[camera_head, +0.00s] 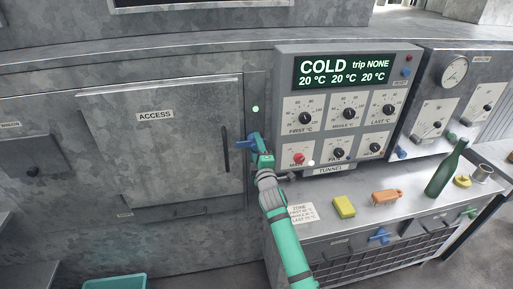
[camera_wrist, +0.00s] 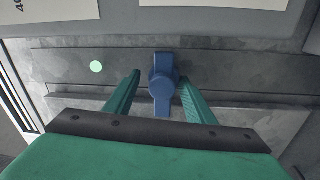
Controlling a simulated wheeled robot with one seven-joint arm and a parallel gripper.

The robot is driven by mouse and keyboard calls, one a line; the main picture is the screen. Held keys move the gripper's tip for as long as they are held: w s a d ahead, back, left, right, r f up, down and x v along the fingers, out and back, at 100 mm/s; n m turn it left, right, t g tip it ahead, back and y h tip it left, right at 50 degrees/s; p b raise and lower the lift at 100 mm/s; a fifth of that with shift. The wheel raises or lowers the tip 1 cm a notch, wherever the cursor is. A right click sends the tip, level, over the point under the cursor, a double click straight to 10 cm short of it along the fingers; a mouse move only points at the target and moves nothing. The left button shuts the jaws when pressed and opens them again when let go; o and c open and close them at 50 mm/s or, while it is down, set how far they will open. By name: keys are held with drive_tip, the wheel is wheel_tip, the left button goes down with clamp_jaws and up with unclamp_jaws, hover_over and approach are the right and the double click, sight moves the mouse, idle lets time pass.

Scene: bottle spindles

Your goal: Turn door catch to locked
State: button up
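The door catch is a blue knob with a lever (camera_head: 244,144) on the frame strip at the right edge of the ACCESS door (camera_head: 150,150). In the head view its lever lies about level, pointing left toward the door. My gripper (camera_head: 259,148) is at the catch, partly covering it. In the wrist view the catch (camera_wrist: 163,85) sits between the two green fingers of my gripper (camera_wrist: 160,76). The fingers are apart with a gap on the left; the right finger is very close to the catch, and I cannot tell whether it touches.
A green light (camera_head: 255,109) glows above the catch. A dark vertical door handle (camera_head: 226,150) is to its left. The control panel (camera_head: 345,105) stands close to the right. A yellow block (camera_head: 344,207), an orange block (camera_head: 387,196) and a green bottle (camera_head: 445,172) stand on the counter.

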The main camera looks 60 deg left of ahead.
drive_tip(key=shift+f, duration=0.1)
idle(0.3)
drive_tip(key=shift+d+f, duration=0.1)
drive_tip(key=shift+d, duration=0.15)
drive_tip(key=r+v, duration=0.1)
drive_tip(key=v, duration=0.9)
drive_tip(key=shift+f, duration=0.4)
drive_tip(key=shift+d, duration=0.25)
